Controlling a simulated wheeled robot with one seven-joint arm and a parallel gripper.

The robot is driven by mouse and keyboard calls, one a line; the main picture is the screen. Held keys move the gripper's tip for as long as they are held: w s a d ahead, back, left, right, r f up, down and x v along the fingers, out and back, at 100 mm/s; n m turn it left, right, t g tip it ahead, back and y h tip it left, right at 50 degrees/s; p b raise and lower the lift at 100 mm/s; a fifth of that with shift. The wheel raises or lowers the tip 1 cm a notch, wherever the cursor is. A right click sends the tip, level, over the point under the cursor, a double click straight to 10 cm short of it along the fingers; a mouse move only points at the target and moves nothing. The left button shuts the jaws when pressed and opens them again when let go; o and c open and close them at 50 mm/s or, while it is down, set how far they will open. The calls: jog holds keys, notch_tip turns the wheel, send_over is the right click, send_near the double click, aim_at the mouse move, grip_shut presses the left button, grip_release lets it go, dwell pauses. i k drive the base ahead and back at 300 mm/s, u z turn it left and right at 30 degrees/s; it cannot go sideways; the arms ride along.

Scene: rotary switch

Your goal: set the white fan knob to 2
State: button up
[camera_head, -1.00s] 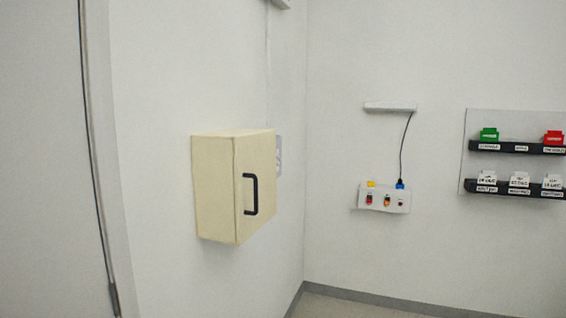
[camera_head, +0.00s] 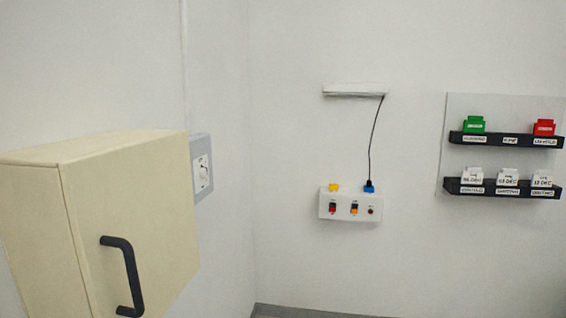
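A grey plate with a white face (camera_head: 202,171) is on the left wall, just right of the cream cabinet. It carries a small round white part with dark marks, which may be the fan knob. It is seen at a steep angle, and its setting is too small to read. My gripper is not in view.
A cream cabinet (camera_head: 120,225) with a black handle (camera_head: 128,277) juts from the left wall in front of the plate. A white switch box (camera_head: 350,206) and a black-shelved rack (camera_head: 506,139) with several tags are on the back wall. The middle is clear.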

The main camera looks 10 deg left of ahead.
aim_at(204, 172)
jog(key=u, duration=0.3)
jog(key=i, duration=1.5)
jog(key=u, duration=1)
jog(key=i, duration=0.3)
jog(key=u, duration=0.05)
